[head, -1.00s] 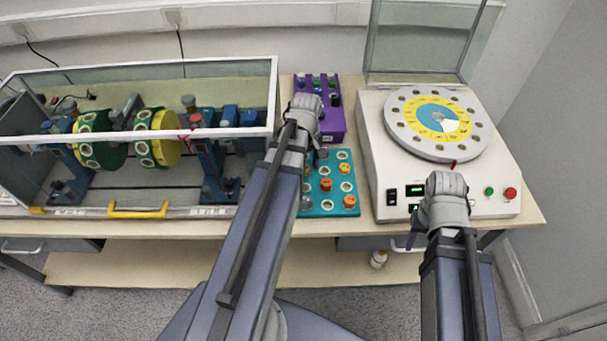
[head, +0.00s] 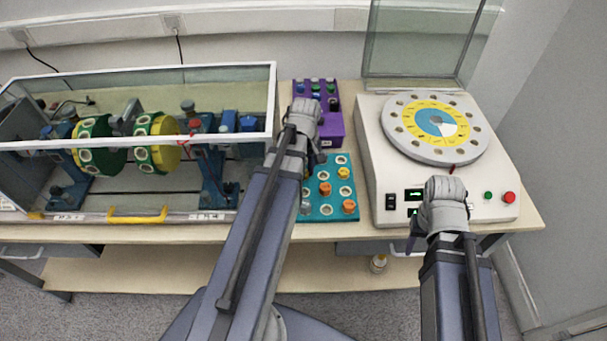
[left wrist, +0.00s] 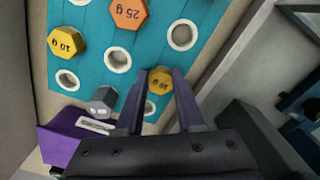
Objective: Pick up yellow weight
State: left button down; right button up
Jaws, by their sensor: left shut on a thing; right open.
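My left gripper (left wrist: 160,88) is shut on a yellow weight (left wrist: 160,79) marked 10 g, held between its two fingertips. An empty white-ringed hole of the teal weight tray (left wrist: 92,62) shows just behind the held weight; how high the weight is cannot be told. In the head view my left gripper (head: 317,160) is at the tray's upper left, its tips mostly hidden. Another yellow weight (left wrist: 66,42), also marked 10 g, sits in the tray and shows in the head view (head: 344,173). My right gripper (head: 414,228) is open and empty before the white turntable machine.
Orange weights (head: 349,206) and a grey weight (left wrist: 103,100) sit in the tray. A purple rack (head: 329,132) stands behind it. The white machine (head: 380,170) is to the right, a glass-walled rotor rig (head: 90,216) to the left. A small bottle (head: 378,263) stands on the lower shelf.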

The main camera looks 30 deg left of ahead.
pick_arm(q)
notch_tip(320, 180, up, 10)
jog(key=p, duration=1)
jog(key=shift+s+d, duration=0.1)
